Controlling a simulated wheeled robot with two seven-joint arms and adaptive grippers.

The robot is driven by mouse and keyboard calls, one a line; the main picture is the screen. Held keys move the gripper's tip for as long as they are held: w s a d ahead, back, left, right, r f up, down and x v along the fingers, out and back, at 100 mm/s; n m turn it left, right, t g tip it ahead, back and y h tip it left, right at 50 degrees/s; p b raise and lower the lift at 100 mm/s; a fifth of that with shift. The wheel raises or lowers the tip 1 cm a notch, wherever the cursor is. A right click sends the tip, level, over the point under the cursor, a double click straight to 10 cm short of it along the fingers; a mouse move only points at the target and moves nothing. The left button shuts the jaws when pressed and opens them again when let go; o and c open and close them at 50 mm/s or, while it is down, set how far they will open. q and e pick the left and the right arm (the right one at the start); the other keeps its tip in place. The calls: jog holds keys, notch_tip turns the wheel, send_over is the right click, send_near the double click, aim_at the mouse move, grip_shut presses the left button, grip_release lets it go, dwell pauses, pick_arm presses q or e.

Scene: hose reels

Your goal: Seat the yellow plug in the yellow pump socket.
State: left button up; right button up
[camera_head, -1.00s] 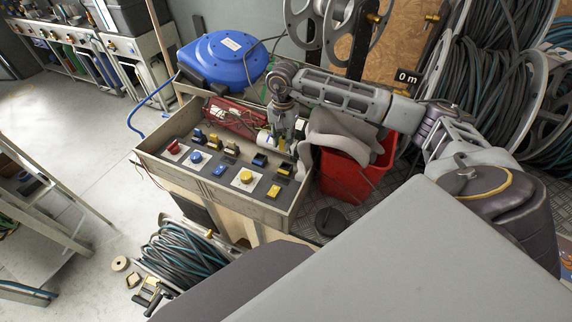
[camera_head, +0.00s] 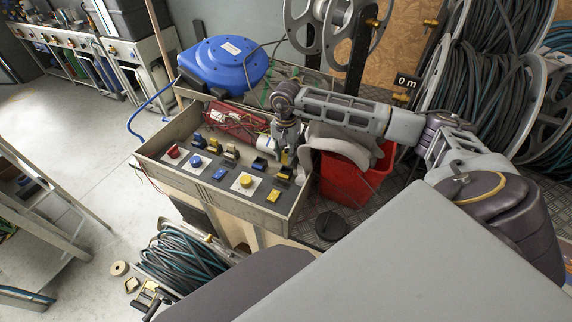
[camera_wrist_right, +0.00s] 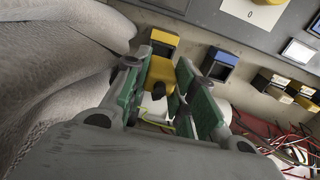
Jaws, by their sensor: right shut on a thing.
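My right gripper (camera_head: 285,148) hangs over the right back part of the panel box. In the right wrist view its green-padded fingers (camera_wrist_right: 172,88) are closed on the sides of the yellow plug (camera_wrist_right: 157,72), which has a dark end. The yellow pump socket (camera_wrist_right: 164,38), a yellow frame with a grey face, is straight beyond the plug. In the head view the socket (camera_head: 284,173) is just below the fingertips. Plug and socket are very close; I cannot tell whether they touch. My left gripper is not in view.
A blue socket (camera_wrist_right: 218,63) sits beside the yellow one. The panel (camera_head: 205,183) also carries red, blue and yellow buttons. Grey cloth (camera_head: 338,142) hangs over the red bin (camera_head: 350,178), close beside the gripper. Loose wires (camera_head: 235,122) lie behind the panel.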

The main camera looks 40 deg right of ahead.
jog(key=shift+f, duration=1)
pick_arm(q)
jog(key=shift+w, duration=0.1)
pick_arm(e)
jog(key=shift+f, duration=1.9)
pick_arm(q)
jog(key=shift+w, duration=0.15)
pick_arm(e)
jog(key=shift+f, duration=0.1)
jog(key=o, duration=1)
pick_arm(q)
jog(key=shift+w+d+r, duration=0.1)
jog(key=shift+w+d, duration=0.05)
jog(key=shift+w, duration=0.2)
pick_arm(e)
jog(key=shift+o, duration=0.2)
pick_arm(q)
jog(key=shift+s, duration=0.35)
